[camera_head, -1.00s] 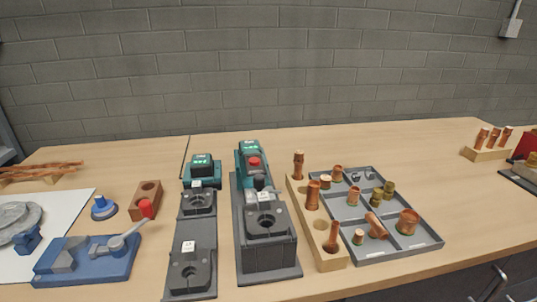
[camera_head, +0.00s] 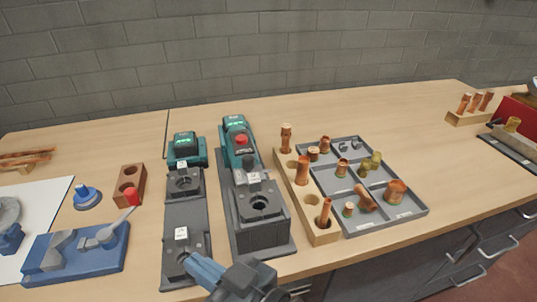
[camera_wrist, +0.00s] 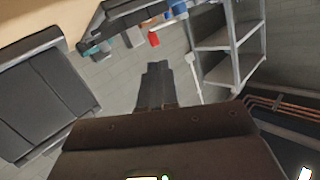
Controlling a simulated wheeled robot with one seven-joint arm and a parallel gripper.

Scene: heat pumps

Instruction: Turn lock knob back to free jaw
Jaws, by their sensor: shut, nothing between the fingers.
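A press tool (camera_head: 237,137) with a teal body and a red button stands near the table's middle. A dark grey jaw block (camera_head: 262,232) with a round opening is at its front. A small dark knob (camera_head: 253,164) sits between the button and the jaw; I cannot tell its turn position. A second teal tool (camera_head: 186,147) with dark jaw blocks stands to its left. My gripper (camera_wrist: 157,68) shows in the wrist view with its dark fingers shut and empty, away from the tools. Part of my arm shows at the bottom of the head view, in front of the tools.
A wooden rack (camera_head: 310,208) and a grey compartment tray (camera_head: 400,217) with copper fittings stand right of the tools. A blue bender (camera_head: 75,253) and a brown block (camera_head: 124,186) are to the left. The wrist view shows a shelf unit (camera_wrist: 230,42).

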